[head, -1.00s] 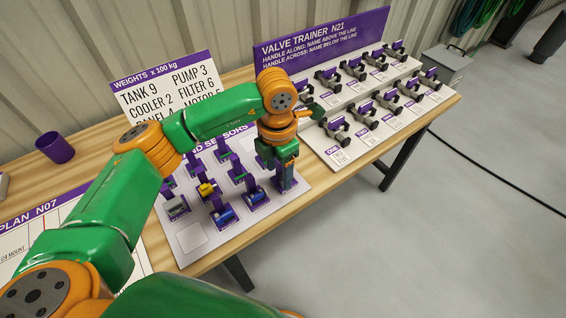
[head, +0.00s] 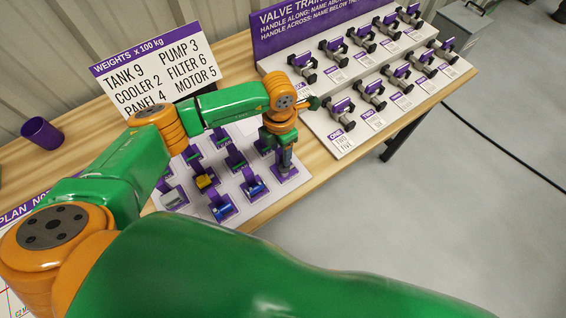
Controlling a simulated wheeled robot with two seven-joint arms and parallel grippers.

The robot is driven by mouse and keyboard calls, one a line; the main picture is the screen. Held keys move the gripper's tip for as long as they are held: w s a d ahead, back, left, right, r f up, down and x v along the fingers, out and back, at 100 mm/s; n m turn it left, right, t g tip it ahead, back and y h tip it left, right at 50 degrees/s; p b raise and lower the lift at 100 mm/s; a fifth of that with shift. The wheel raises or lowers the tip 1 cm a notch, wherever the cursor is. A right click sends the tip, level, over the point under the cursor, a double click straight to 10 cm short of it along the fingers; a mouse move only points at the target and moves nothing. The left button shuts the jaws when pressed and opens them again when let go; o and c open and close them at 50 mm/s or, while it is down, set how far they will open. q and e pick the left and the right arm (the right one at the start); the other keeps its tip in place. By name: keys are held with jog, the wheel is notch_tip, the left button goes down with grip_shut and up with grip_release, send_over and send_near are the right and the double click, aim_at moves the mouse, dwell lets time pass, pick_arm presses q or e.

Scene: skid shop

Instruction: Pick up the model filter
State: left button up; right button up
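A pale board (head: 240,208) on the wooden bench holds several small models on purple stands. They include a yellow one (head: 205,181), a blue one at the front (head: 221,208), another blue one (head: 254,187) and a grey one (head: 172,198). I cannot tell which is the model filter. My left gripper (head: 286,166) points down at the right end of the board, over a purple base (head: 287,177). Its fingers are small and partly hidden, so their opening and any hold do not show. My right gripper is not in view.
A weights sign (head: 155,68) stands behind the board. A valve trainer panel (head: 345,118) with rows of valves is close to the right. A purple cup (head: 42,133) stands at the left. My large green arm link fills the foreground.

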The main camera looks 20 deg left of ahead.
pick_arm(q)
jog(key=shift+s+d+r, duration=0.1)
jog(key=shift+s+r, duration=0.05)
jog(key=shift+s, duration=0.1)
grip_shut()
jog(key=shift+w, duration=0.15)
dwell(0.8)
